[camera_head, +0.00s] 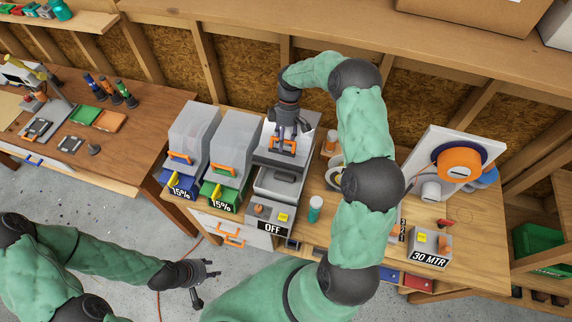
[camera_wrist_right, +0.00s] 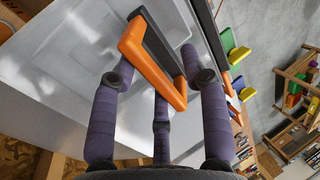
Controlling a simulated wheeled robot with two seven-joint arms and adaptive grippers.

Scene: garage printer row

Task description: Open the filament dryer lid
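The filament dryer with the OFF label (camera_head: 272,228) is the rightmost of three on the bench. Its pale lid (camera_head: 298,128) stands raised and tilted back above the grey body (camera_head: 277,187). The lid also fills the left of the right wrist view (camera_wrist_right: 55,60). My right gripper (camera_head: 286,134) is at the lid's orange handle (camera_head: 289,146). In the wrist view its purple fingers (camera_wrist_right: 160,85) are spread around the handle (camera_wrist_right: 150,60), not visibly clamped; exact contact is unclear. My left gripper (camera_head: 208,286) is open and empty, low in front of the bench.
A spool holder with an orange spool (camera_head: 459,162) and a 30 MTR box (camera_head: 430,245) are further right.

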